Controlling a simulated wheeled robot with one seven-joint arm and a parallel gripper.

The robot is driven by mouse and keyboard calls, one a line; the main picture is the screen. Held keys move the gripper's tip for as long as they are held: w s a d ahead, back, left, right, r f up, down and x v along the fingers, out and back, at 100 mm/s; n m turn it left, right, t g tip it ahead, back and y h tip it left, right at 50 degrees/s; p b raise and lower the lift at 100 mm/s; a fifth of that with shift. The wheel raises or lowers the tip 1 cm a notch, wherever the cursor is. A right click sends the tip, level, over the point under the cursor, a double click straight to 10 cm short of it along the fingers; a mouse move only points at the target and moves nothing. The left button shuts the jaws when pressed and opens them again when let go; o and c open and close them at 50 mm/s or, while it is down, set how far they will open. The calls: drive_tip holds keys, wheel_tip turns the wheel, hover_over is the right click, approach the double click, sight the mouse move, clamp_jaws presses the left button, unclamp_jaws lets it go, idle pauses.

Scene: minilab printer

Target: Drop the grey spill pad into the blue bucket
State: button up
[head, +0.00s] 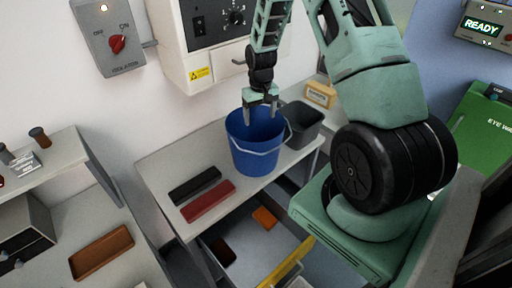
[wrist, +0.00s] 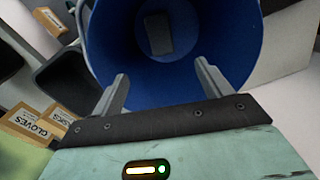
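The blue bucket (head: 257,150) stands upright on the grey bench, with its pale handle hanging across the front. In the wrist view, the inside of the bucket (wrist: 215,30) fills the upper middle. A small grey block, which looks like the grey spill pad (wrist: 159,32), lies inside the bucket, apart from my fingers. My gripper (head: 260,110) points down over the bucket's mouth. In the wrist view, my gripper (wrist: 160,85) has its two fingers wide apart with nothing between them. The pad is hidden in the head view.
A dark grey bin (head: 303,119) stands right of the bucket, with a cardboard gloves box (head: 320,94) behind it. A black bar (head: 195,186) and a red bar (head: 208,201) lie at the bench front. An open drawer below holds an orange block (head: 264,218).

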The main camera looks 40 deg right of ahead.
wheel_tip(320, 180, up, 17)
drive_tip(key=b, duration=0.4)
drive_tip(key=shift+r, duration=0.2)
idle(0.4)
drive_tip(key=s+a+f+n+b, duration=0.1)
drive_tip(key=s+a+n, duration=0.25)
drive_tip(key=a, duration=0.95)
drive_tip(key=s+a+f+n+b, duration=0.15)
drive_tip(key=s+a, duration=0.25)
drive_tip(key=a, duration=0.9)
drive_tip(key=s+a+f+n+b, duration=0.1)
drive_tip(key=s+a+f+n, duration=0.1)
drive_tip(key=s+a, duration=0.3)
drive_tip(key=s+a+f+n+b, duration=0.1)
drive_tip(key=s+a+n, duration=0.3)
drive_tip(key=s, duration=0.9)
drive_tip(key=a, duration=0.2)
drive_tip(key=shift+s+a+f+y, duration=0.2)
drive_tip(key=shift+a+f+y, duration=0.1)
drive_tip(key=shift+f, duration=0.05)
